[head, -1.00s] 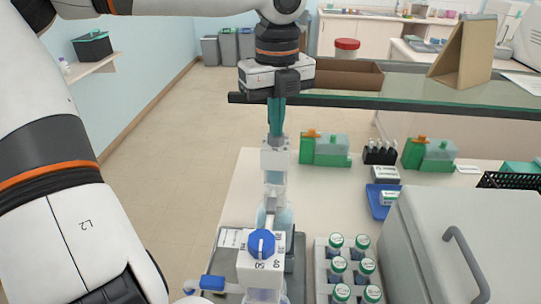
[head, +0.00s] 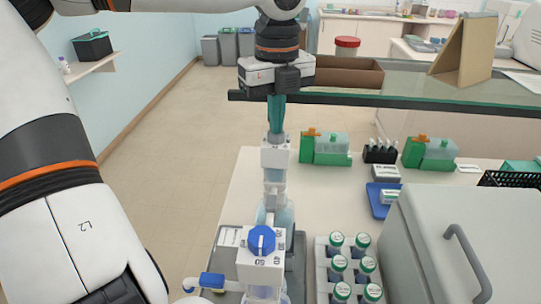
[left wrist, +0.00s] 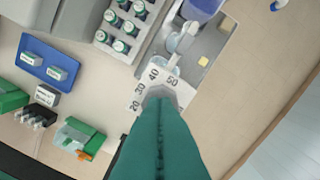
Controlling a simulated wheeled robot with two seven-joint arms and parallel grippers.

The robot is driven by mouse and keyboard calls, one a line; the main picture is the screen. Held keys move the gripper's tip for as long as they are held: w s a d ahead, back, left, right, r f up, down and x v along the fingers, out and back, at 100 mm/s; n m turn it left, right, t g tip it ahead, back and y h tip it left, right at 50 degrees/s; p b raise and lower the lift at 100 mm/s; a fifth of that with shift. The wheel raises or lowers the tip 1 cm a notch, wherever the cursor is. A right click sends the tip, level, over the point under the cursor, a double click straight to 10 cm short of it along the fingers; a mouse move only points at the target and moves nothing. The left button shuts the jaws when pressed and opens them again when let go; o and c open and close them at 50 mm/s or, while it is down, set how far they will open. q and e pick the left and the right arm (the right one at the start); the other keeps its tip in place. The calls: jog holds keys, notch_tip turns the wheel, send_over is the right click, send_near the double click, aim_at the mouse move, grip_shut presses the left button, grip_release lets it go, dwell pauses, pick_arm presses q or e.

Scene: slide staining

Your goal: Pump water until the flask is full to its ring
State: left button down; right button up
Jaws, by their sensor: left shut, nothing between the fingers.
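My left gripper (head: 276,130) points straight down and is shut, with its teal fingertips at the top of a white dispenser part (head: 275,156). In the left wrist view the shut fingers (left wrist: 160,105) meet a white head with printed scale numbers (left wrist: 163,82). Nearer in the head view stands a white scaled pump head (head: 270,268) with a blue knob (head: 262,241) and a blue nozzle piece (head: 212,282). A clear, bluish glass vessel (head: 286,216) shows partly behind it. Its ring and water level cannot be made out. My right gripper is not in view.
A grey tray (head: 296,262) lies under the dispensers. A rack of green-capped bottles (head: 322,270) and a grey box with a handle (head: 430,230) stand to the right. Green stands (head: 325,150) and a blue tray (head: 376,204) lie farther back. A glass shelf (head: 400,103) crosses behind.

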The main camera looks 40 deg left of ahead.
pick_arm(q)
jog(key=shift+f, duration=0.1)
jog(key=shift+r+p, duration=0.65)
jog(key=shift+r, duration=0.6)
notch_tip(320, 180, up, 5)
jog(key=p, duration=0.3)
dwell(0.4)
